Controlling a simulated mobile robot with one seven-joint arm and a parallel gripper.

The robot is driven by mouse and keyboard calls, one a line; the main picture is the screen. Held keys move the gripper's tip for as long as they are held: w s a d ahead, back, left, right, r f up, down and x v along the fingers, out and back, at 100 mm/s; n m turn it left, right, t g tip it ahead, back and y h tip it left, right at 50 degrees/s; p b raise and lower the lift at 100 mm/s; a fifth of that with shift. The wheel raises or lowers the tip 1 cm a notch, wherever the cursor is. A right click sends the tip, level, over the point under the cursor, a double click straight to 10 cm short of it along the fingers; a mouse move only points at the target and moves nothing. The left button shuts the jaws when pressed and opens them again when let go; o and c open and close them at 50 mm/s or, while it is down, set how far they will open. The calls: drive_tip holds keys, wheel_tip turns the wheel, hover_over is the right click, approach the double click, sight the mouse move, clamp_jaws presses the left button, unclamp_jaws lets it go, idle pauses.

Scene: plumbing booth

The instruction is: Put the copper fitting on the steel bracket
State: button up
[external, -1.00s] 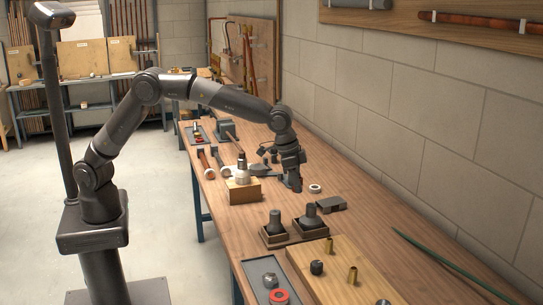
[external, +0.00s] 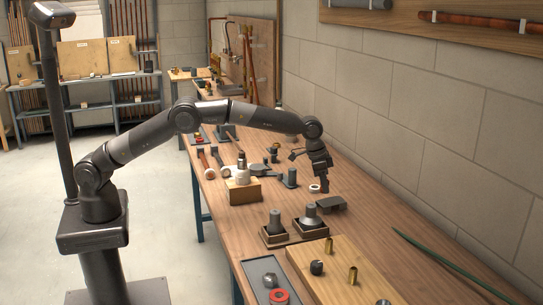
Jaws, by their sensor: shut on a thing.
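My gripper (external: 325,188) hangs fingers down over the right side of the long workbench. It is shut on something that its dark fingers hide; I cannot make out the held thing. A dark grey flat block (external: 331,204) lies just below and beside the fingertips; whether they touch it is unclear. I cannot tell for sure which thing is the steel bracket. Two brass or copper-coloured tubes, one farther (external: 329,245) and one nearer (external: 353,275), stand on the wooden board. I cannot make out another copper fitting near my gripper.
A pale ring (external: 314,188) lies left of the gripper. A grey cylinder (external: 291,177) stands farther left. Two dark stands (external: 274,232) (external: 311,221) are in front. A wooden block (external: 242,191) carries a pale fitting. The workbench (external: 385,212) is bare toward the wall, before a green rod (external: 440,258).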

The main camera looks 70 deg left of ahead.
sight(324, 203)
drive_tip(key=shift+w+a+f, duration=0.2)
drive_tip(key=shift+f, duration=1.95)
drive_tip(key=shift+f, duration=0.1)
drive_tip(key=o, duration=1)
drive_tip(key=shift+c, duration=0.2)
